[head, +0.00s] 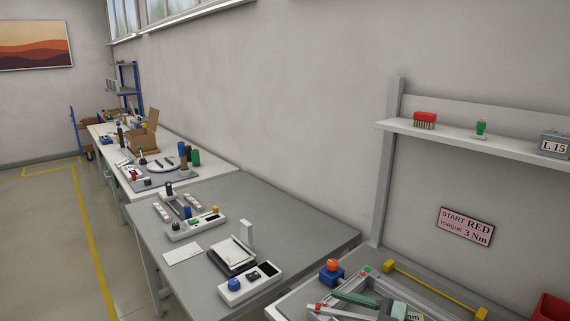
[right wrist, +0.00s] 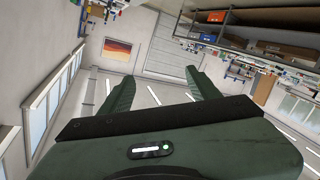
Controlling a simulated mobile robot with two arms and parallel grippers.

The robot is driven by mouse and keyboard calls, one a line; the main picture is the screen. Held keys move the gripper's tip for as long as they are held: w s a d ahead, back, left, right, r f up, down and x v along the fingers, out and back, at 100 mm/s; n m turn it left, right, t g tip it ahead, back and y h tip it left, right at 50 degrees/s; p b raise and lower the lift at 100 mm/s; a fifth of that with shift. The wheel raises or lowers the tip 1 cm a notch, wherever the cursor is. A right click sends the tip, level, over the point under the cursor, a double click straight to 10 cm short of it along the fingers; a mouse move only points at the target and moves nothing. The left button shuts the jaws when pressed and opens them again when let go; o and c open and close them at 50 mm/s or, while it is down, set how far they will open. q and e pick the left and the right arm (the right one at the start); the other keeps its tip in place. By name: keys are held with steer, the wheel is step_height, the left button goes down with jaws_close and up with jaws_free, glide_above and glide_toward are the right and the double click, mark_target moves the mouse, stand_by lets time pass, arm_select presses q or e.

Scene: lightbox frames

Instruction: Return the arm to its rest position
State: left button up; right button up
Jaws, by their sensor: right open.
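My right gripper (right wrist: 160,76) shows in the right wrist view with its two dark green fingers spread apart. It is open, and nothing is between the fingers. The room appears strongly tilted behind it, with the wall picture and a shelf of boxes far off. The fingers touch nothing that I can see. My left gripper is not in view.
In the head view, a grey table (head: 290,217) holds trays and a notepad. A nearer bench at the lower right carries a blue block with an orange knob (head: 332,270) and a yellow-handled frame. A wall shelf (head: 470,140) is above. Open floor (head: 55,250) lies left.

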steer(key=d+r+m+t+h, duration=0.3)
steer(key=d+m+t+h, duration=0.3)
steer(key=m+t, duration=0.45)
steer(key=s+d+f+m+g+h, duration=0.3)
steer(key=d+f+m+h, duration=0.2)
steer(key=f+h, duration=0.25)
steer(key=s+a+f+g, duration=0.1)
steer(key=s+f+g, duration=0.55)
steer(key=s, duration=0.55)
steer(key=s+f+g, duration=0.6)
steer(key=s+f, duration=0.2)
steer(key=s, duration=0.4)
step_height(320, 180, down, 29)
steer(key=s+g+b, duration=0.1)
steer(key=s+b, duration=0.2)
steer(key=s+d+f+g+b, duration=0.1)
steer(key=s+d+f+b, duration=0.1)
steer(key=s+f, duration=1.4)
step_height(320, 180, down, 3)
steer(key=shift+s+d+r+g+h, duration=0.2)
steer(key=shift+s+g+h, duration=0.05)
steer(key=shift+g+h, duration=0.1)
